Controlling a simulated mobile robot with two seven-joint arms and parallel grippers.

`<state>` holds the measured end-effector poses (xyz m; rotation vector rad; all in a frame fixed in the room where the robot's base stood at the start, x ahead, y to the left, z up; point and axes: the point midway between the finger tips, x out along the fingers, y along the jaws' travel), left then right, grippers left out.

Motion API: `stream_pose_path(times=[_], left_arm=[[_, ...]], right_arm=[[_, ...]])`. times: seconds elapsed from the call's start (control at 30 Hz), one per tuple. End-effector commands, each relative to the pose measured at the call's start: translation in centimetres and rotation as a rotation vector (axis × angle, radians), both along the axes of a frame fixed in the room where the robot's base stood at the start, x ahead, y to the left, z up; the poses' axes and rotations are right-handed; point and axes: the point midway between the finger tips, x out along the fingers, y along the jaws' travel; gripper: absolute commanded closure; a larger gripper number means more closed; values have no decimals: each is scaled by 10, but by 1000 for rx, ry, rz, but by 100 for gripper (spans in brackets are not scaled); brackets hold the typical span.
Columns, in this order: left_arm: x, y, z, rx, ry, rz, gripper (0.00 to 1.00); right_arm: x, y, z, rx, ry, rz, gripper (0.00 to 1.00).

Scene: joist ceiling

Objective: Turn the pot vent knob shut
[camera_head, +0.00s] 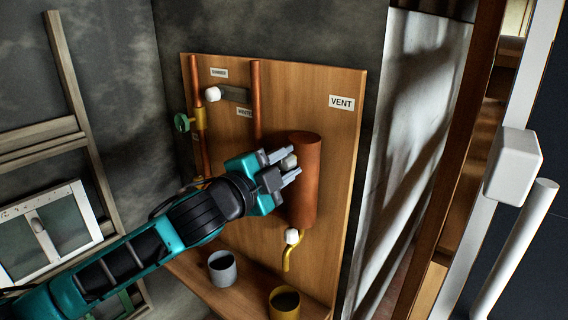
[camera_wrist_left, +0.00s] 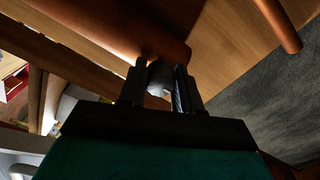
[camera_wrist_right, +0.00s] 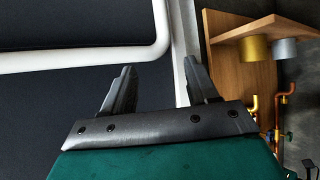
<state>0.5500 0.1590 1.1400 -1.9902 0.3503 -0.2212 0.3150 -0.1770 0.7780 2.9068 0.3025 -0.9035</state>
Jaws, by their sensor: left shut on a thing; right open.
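The copper pot (camera_head: 305,180), an upright cylinder, is mounted on the wooden board right of centre in the head view. A small pale knob (camera_head: 289,162) sits on its left side. My left gripper (camera_head: 283,167) is shut on this knob, one finger above and one below it. In the left wrist view the knob (camera_wrist_left: 160,76) shows between the fingers, against the copper pot (camera_wrist_left: 140,32). A VENT label (camera_head: 341,102) is on the board to the upper right. My right gripper (camera_wrist_right: 157,85) is open and empty in the right wrist view.
A yellow spout with a white knob (camera_head: 292,236) is below the pot. A grey cup (camera_head: 222,268) and a yellow cup (camera_head: 284,303) stand on the shelf.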

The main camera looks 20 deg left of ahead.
Motion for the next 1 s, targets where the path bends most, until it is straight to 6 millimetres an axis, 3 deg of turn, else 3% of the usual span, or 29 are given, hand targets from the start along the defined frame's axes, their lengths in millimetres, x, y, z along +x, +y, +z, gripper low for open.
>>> stream_pose_path(times=[0.43, 0.47, 0.5, 0.7, 1.0], left_arm=[[0, 0, 0, 13, -4, 0, 97], [0, 0, -1, 13, -4, 0, 64], [0, 0, 0, 13, -4, 0, 60], [0, 0, 0, 10, -4, 0, 41], [-3, 1, -1, 9, -3, 0, 41]], right_arm=[[0, 0, 0, 0, 0, 0, 41], [0, 0, 0, 0, 0, 0, 41], [0, 0, 0, 0, 0, 0, 41], [0, 0, 0, 0, 0, 0, 41], [0, 0, -1, 0, 0, 0, 41]])
